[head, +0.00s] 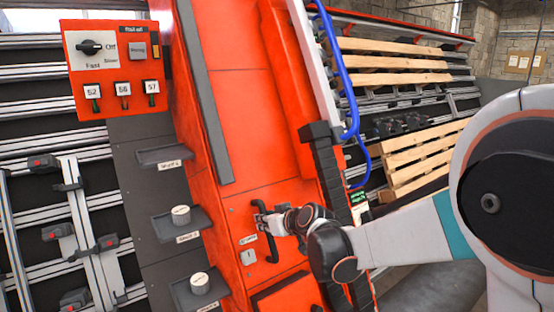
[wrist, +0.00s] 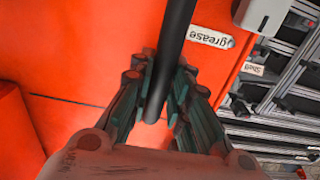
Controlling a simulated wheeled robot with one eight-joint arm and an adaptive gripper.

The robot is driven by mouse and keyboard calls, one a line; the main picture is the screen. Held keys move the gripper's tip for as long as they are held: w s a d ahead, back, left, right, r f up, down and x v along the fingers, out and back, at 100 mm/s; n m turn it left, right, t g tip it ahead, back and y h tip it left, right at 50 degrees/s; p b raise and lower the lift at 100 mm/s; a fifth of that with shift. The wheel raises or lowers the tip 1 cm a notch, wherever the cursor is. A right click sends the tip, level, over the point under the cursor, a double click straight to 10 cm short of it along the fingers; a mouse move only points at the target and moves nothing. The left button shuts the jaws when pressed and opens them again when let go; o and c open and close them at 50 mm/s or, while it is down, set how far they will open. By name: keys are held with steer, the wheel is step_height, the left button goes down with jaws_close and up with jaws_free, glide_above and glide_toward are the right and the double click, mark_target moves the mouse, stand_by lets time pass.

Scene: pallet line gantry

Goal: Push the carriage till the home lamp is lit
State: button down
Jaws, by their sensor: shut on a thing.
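The carriage (head: 250,125) is a tall orange body leaning across the middle of the head view. A black bar handle (head: 272,250) is fixed low on its face. My gripper (head: 262,223) reaches in from the right and is at this handle. In the wrist view, the fingers of my gripper (wrist: 164,80) are closed around the black handle (wrist: 179,30), with the orange carriage face (wrist: 75,65) behind. I cannot pick out a labelled home lamp or tell whether it is lit.
An orange control panel (head: 115,22) at upper left bears a black knob (head: 90,47) and several numbered tags. Small grey shelves (head: 165,156) hold white round items left of the carriage. Wooden pallets (head: 430,150) stand behind on the right. Blue hoses (head: 340,75) run down the carriage's right side.

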steer(key=shift+s+a, duration=0.7)
steer(key=shift+a, duration=0.25)
steer(key=shift+w+d, duration=0.15)
steer(key=shift+d, duration=0.05)
stand_by(0.4)
steer(key=c, duration=1)
jaws_free()
steer(key=shift+w+d, duration=0.15)
steer(key=shift+d, duration=0.1)
steer(key=shift+c, duration=0.2)
steer(key=shift+a, duration=0.15)
steer(key=p+v, duration=0.3)
steer(key=v, duration=0.7)
steer(key=shift+a, duration=0.1)
